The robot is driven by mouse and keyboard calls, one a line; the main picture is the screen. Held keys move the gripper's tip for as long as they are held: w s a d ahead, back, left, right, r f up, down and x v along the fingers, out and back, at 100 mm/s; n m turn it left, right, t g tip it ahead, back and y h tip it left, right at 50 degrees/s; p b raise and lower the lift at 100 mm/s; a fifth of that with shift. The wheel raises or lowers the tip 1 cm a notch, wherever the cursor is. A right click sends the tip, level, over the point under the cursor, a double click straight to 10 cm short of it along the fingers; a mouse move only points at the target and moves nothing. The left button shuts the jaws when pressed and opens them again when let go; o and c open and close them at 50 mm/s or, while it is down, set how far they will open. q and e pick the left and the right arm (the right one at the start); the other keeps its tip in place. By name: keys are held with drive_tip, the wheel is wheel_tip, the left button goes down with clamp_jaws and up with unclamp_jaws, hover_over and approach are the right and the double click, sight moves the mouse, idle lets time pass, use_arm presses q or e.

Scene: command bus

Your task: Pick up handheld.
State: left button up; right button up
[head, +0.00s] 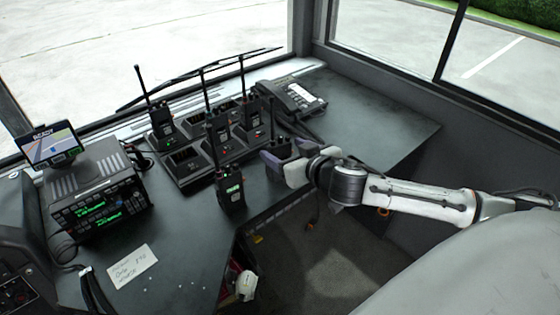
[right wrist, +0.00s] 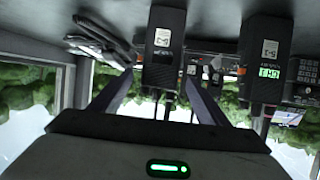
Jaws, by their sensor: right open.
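Several black handheld radios with antennas stand on the dark desk. One handheld (head: 279,148) stands near the desk's front edge, partly hidden by my right gripper (head: 285,160). In the right wrist view, turned upside down, that handheld (right wrist: 163,45) appears between the two open fingers of my right gripper (right wrist: 160,78), with a gap on each side. Another handheld (head: 230,190) with a green display stands to the left; it also shows in the right wrist view (right wrist: 265,60). Other handhelds (head: 162,130) sit in the charger (head: 187,165). My left gripper is not in view.
A desk phone (head: 297,97) lies behind the gripper. A radio unit (head: 97,200) with green displays and a small screen (head: 52,145) stand at left. A handwritten note (head: 132,265) lies in front. The desk right of the phone is clear.

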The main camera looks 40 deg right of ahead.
sight(282, 148)
drive_tip(key=shift+x, duration=1.85)
drive_tip(key=shift+r, duration=0.1)
drive_tip(key=c, duration=1.7)
drive_tip(key=shift+o, duration=0.2)
wheel_tip(282, 148, up, 10)
